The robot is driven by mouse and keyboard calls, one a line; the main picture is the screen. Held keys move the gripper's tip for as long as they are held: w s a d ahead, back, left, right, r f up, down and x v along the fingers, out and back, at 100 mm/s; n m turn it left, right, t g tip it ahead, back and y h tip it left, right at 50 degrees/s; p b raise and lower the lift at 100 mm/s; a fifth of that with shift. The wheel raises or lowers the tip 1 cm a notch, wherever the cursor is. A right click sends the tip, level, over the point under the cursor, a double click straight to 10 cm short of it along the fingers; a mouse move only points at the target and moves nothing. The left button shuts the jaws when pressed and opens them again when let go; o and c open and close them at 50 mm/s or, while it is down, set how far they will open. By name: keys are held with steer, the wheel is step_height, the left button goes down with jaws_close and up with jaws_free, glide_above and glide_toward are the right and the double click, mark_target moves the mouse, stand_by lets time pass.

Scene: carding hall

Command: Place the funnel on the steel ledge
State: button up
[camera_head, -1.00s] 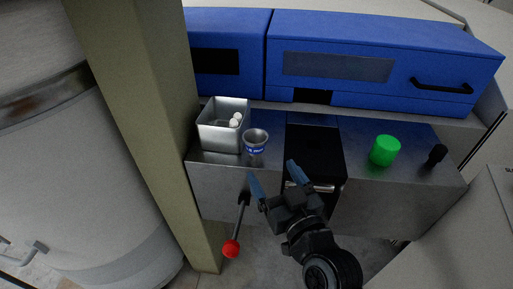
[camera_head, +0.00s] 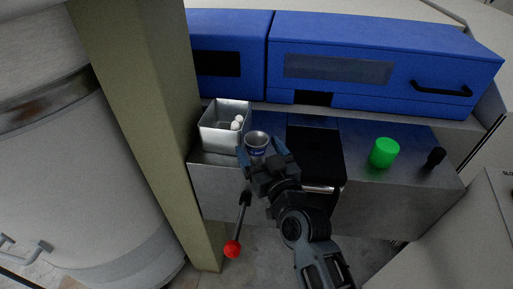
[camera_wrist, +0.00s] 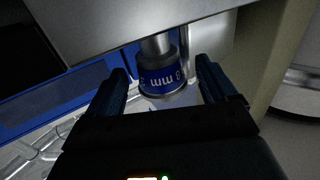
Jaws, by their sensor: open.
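The funnel (camera_head: 256,139) is a small silver cup with a blue band, wide mouth up, near the front edge of the steel ledge (camera_head: 355,182). My gripper (camera_head: 262,152) is open, with a finger on each side of the funnel. In the wrist view the gripper (camera_wrist: 163,72) shows gaps between both fingers and the funnel. The stem's foot is hidden.
A steel bin (camera_head: 213,139) with white balls stands just left of the funnel. A black panel (camera_head: 316,150) lies to the right, then a green cylinder (camera_head: 384,153) and a black knob (camera_head: 435,158). A red-knobbed lever (camera_head: 233,249) hangs below. A blue machine (camera_head: 390,55) stands behind.

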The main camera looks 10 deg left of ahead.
steer(key=c, duration=1.3)
steer(key=shift+c, duration=0.2)
steer(key=shift+r, duration=0.1)
